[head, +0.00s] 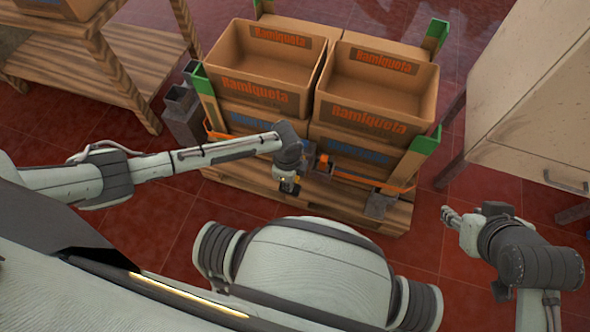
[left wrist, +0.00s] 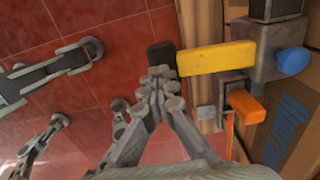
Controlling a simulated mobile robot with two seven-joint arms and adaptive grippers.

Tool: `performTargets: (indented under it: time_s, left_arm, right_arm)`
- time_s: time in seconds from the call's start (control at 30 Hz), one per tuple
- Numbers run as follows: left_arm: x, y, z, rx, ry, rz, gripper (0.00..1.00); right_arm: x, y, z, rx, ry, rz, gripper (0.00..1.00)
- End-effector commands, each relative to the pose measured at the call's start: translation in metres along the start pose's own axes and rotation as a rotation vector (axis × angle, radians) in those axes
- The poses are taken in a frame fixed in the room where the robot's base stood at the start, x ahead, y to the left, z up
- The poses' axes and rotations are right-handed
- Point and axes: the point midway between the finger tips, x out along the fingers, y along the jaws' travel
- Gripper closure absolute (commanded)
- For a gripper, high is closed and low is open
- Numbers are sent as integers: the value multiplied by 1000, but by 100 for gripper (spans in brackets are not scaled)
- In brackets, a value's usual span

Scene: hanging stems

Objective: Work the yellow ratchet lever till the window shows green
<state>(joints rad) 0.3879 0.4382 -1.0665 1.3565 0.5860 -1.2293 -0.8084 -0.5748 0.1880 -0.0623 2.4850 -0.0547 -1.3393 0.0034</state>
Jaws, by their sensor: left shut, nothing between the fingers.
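The yellow ratchet lever (left wrist: 215,58) reaches leftwards from a grey metal ratchet body (left wrist: 265,45) in the left wrist view. Its black end grip (left wrist: 161,53) lies just beyond the fingertips of my left gripper (left wrist: 162,78). The left gripper is shut with nothing between its fingers, close to the grip; I cannot tell whether they touch. A blue knob (left wrist: 292,61) and an orange piece (left wrist: 247,106) are on the ratchet. No window colour is visible. In the head view my left gripper (head: 289,188) is in front of the crates. My right gripper (head: 448,214) is at the right, away from the ratchet.
Open cardboard boxes (head: 376,113) labelled Ramiqueta stand stacked on a wooden pallet (head: 345,212). Green corner protectors (head: 424,141) and an orange strap (head: 352,178) hold them. A wooden table (head: 85,75) is at the left, a pale cabinet (head: 540,100) at the right. Red tiled floor lies between.

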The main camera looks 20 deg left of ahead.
Motion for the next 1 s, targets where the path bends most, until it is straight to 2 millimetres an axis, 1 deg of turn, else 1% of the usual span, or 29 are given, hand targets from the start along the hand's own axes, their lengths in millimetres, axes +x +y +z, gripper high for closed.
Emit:
performTargets:
  time_s: [0.03,0.1,0.4,0.53,0.7,0.8,1.0]
  left_arm:
    - [-8,1,0,0,0,2,100]
    - [-11,2,0,0,0,2,100]
    - [-9,1,0,0,0,1,100]
    - [-2,0,0,0,1,1,100]
    - [16,-3,0,0,1,-1,100]
    - [22,-4,0,-1,0,-1,100]
    - [21,-5,1,0,-1,-1,100]
  right_arm:
    - [-8,2,-5,0,0,0,60]
    - [-11,2,-7,0,0,0,60]
    - [-10,2,-6,0,0,0,60]
    - [-5,1,-3,0,0,0,60]
    - [5,-1,3,0,0,0,60]
    - [8,-2,5,0,0,0,60]
    - [7,-1,4,0,0,0,60]
